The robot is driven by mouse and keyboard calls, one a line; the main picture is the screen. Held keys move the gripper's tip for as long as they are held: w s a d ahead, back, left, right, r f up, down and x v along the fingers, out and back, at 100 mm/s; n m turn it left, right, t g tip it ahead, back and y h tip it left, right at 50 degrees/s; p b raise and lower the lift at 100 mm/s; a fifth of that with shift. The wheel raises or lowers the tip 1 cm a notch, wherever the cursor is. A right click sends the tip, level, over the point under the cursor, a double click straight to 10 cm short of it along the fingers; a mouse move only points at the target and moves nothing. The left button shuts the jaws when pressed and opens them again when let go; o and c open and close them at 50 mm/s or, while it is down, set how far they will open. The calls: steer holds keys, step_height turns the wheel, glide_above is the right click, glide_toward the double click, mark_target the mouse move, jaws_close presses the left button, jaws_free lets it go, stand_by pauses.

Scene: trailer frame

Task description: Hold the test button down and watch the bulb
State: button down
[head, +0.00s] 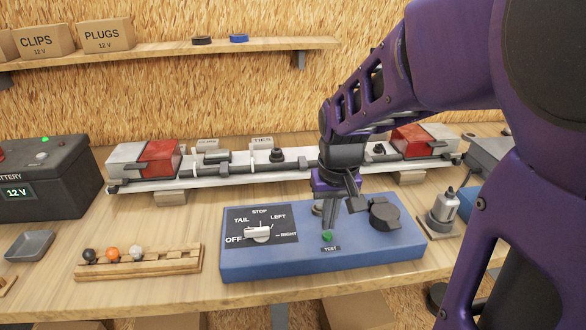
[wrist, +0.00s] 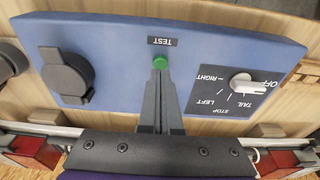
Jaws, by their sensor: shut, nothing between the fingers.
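The green test button (head: 327,238) sits at the front of the blue control box (head: 290,262), above a TEST label. It also shows in the wrist view (wrist: 160,62). My gripper (head: 328,226) is shut and empty, pointing down with its fingertips at the button. In the wrist view the tips (wrist: 159,72) overlap the button's edge; I cannot tell whether they press it. A small silvery piece (head: 445,206), perhaps a bulb, stands upright on a block right of the box. It shows no clear glow. The white selector knob (head: 257,233) appears to point toward OFF.
A trailer light bar (head: 240,175) with red-and-white lamps (head: 150,158) (head: 415,140) lies behind the box; the lamps look unlit. A round black cover (head: 384,214) is close right of my gripper. A battery (head: 45,175) and a wooden rack (head: 140,263) are at left.

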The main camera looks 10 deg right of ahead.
steer(key=shift+f+b, duration=0.7)
steer(key=shift+f, duration=0.25)
stand_by(0.3)
steer(key=shift+r, duration=0.15)
stand_by(0.7)
steer(key=shift+r+p, duration=2.9)
steer(key=shift+r, duration=0.5)
